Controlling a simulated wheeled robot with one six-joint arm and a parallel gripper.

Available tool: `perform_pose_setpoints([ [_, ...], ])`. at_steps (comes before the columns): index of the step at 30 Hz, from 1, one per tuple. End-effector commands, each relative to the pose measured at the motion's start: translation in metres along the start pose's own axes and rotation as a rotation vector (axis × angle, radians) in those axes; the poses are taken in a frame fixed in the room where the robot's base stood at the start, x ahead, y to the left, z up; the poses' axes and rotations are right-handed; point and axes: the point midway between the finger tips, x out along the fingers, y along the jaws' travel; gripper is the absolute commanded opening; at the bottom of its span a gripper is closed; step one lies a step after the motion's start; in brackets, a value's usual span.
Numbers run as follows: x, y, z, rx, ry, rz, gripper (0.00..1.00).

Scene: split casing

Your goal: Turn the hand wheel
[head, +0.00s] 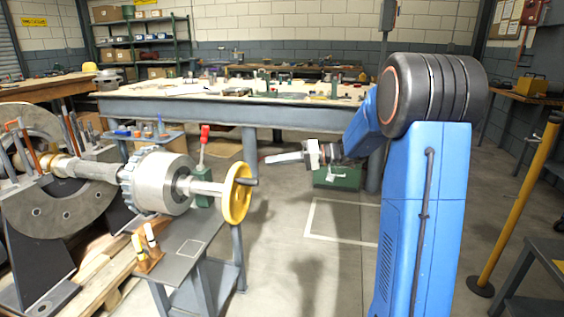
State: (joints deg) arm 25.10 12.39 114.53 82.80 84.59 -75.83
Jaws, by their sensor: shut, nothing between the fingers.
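A yellow hand wheel (235,193) stands upright at the right end of a shaft, joined to a grey toothed drum (157,181). A dark handle (246,181) sticks out from its face toward the right. My gripper (268,159) is shut and empty. In the picture it is above and to the right of the wheel, its fingers pointing left. It looks apart from the wheel, though the depth between them is hard to tell.
A large split casing (45,205) is at left. A long workbench (300,108) crosses the back. Floor right of the wheel is clear.

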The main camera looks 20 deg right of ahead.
Motion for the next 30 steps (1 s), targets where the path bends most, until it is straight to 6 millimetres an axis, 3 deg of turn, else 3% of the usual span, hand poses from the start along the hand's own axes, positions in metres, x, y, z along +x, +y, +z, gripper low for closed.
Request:
perform_pose_setpoints([
  [9, 0.057, -0.001, 0.001, 0.001, -0.002, -0.001, 0.0],
  [18, 0.063, 0.0, 0.034, 0.001, 0.001, 0.0, 0.0],
  [30, 0.064, 0.0, 0.039, 0.002, 0.001, 0.0, 0.0],
])
